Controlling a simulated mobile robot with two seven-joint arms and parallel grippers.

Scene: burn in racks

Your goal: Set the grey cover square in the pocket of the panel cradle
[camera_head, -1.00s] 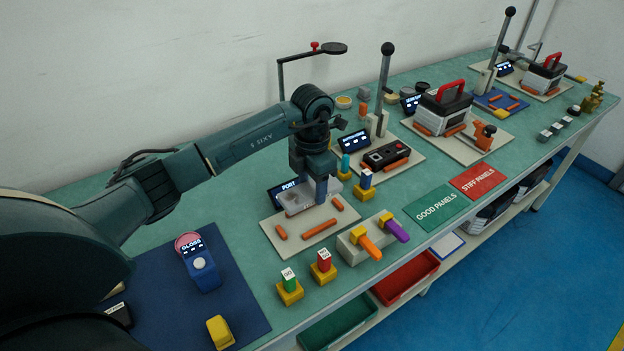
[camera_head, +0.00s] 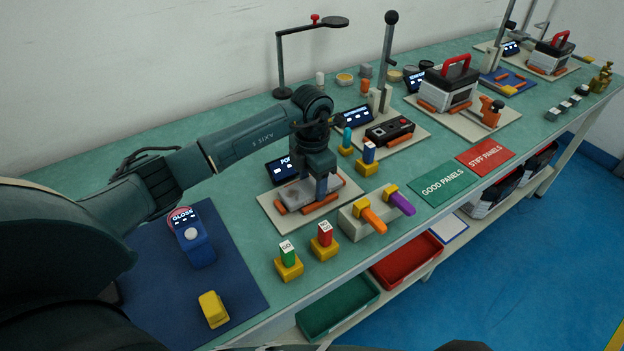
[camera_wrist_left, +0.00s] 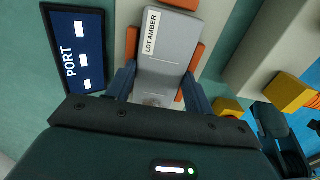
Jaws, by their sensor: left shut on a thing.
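The grey cover (camera_head: 297,193) lies level between the orange corner pieces of the panel cradle (camera_head: 347,191). In the left wrist view the cover (camera_wrist_left: 170,45) bears a white "LOT AMBER" label, and orange pieces show along both its sides. My left gripper (camera_head: 321,196) points down and is shut on the near end of the cover, with one finger on each side (camera_wrist_left: 158,88). My right gripper is out of view.
A "PORT" display (camera_head: 281,171) stands behind the cradle. A grey block with orange and purple handles (camera_head: 356,223) is to its right. The GO block (camera_head: 287,255) and a red block (camera_head: 323,237) stand in front. A blue mat (camera_head: 232,275) lies at left.

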